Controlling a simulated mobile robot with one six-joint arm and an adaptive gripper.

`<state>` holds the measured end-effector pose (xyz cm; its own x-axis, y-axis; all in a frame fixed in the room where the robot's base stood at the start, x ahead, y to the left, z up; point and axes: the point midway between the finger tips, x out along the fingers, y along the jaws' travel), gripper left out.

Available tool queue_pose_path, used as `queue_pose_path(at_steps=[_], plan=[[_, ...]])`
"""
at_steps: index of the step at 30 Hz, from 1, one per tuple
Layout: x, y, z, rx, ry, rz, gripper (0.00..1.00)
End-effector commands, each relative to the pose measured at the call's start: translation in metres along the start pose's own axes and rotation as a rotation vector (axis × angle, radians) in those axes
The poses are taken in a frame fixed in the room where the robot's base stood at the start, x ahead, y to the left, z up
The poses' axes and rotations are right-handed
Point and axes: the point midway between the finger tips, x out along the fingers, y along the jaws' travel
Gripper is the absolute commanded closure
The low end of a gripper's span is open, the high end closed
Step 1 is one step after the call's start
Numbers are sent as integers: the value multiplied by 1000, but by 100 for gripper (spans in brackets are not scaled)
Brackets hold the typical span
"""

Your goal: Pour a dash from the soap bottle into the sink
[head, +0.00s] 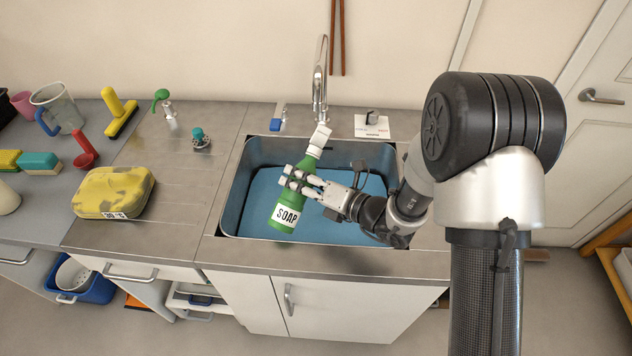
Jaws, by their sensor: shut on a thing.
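The green soap bottle (286,216) has a white label reading SOAP and a white cap or neck piece. It is over the sink, tilted a little, with its white top leaning to the upper right toward the tap. My gripper (304,184) is shut around the upper part of the bottle, coming from the right. The sink (231,206) is a metal basin with a blue floor below the bottle. I cannot tell the bottle's exact height above it. No liquid shows at the bottle's top.
The chrome tap (320,75) rises behind the sink.

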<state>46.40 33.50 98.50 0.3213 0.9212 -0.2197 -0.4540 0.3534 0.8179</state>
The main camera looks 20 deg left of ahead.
Motion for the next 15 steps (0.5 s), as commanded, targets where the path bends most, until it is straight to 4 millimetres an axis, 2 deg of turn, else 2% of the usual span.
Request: queue_pose_path(at_steps=[15], plan=[[-1, 4, 2, 30, 7, 2, 89]])
